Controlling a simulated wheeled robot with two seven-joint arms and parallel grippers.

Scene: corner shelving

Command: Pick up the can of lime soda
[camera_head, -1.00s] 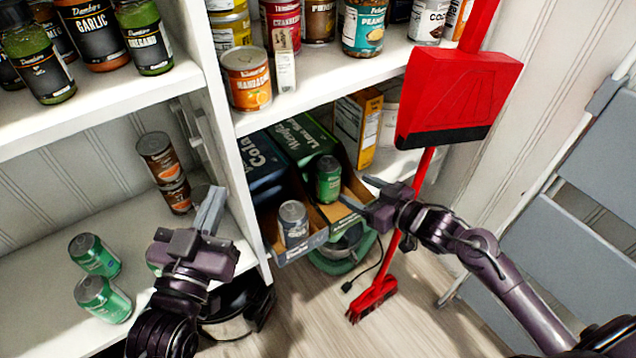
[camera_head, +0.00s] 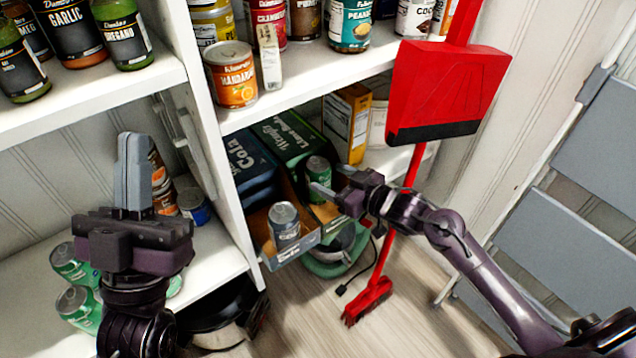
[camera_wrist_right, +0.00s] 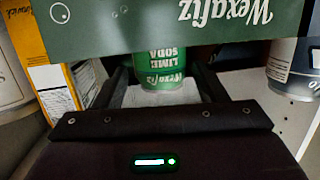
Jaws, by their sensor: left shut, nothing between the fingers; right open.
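A green can of lime soda (camera_head: 318,178) stands at the front of the green lime soda box (camera_head: 292,137) on the lower shelf. In the right wrist view the can (camera_wrist_right: 160,62) shows between my open fingers, its top hidden by the box's green panel (camera_wrist_right: 160,22). My right gripper (camera_head: 333,180) is open at the can; I cannot tell whether it touches. My left gripper (camera_head: 134,170) is shut and empty, raised in front of the left shelf. More green cans (camera_head: 75,302) stand on that shelf, partly behind my left arm.
A blue cola box (camera_head: 250,160) with a silver can (camera_head: 284,222) is left of the lime soda box. A yellow box (camera_head: 348,120) stands behind. A red dustpan (camera_head: 445,90) and red broom (camera_head: 370,298) stand close to my right arm. A grey stepladder (camera_head: 560,240) is at right.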

